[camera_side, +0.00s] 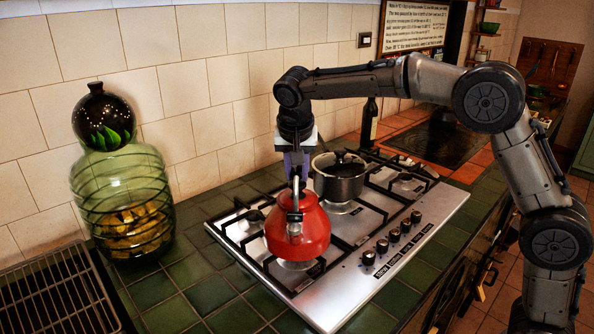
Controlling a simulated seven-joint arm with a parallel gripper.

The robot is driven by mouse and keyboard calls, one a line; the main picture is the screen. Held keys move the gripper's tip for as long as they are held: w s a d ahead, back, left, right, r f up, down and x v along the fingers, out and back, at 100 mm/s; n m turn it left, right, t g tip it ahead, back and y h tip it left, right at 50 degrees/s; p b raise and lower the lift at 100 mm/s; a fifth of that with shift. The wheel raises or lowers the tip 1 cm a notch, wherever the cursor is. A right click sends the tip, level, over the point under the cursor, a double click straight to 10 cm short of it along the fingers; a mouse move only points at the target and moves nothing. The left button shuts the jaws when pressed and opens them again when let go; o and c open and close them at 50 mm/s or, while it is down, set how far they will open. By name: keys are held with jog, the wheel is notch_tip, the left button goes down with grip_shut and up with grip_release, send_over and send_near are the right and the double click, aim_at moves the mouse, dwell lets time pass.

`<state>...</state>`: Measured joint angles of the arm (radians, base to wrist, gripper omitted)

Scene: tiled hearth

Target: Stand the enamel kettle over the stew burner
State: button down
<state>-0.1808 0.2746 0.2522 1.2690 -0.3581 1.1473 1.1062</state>
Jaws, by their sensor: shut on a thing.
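The red enamel kettle (314,230) is upright over the near-left part of the steel hob (350,298). My gripper (295,183) comes down from above and is shut on the kettle's handle; its fingertips are partly hidden behind the handle. A burner (297,265) shows just below the kettle's base. I cannot tell whether the kettle touches the grate or hangs slightly above it.
A dark pot (339,180) stands on the burner close behind and right of the kettle. A row of knobs (393,235) runs along the hob's right side. A black rack (55,295) lies at lower left.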

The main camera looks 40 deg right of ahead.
jog(key=shift+w+f, duration=0.1)
jog(key=shift+f, duration=0.05)
dwell(0.3)
jog(key=c, duration=0.6)
grip_release()
jog(key=shift+f, duration=0.4)
jog(key=v, duration=1.4)
jog(key=shift+r, duration=0.15)
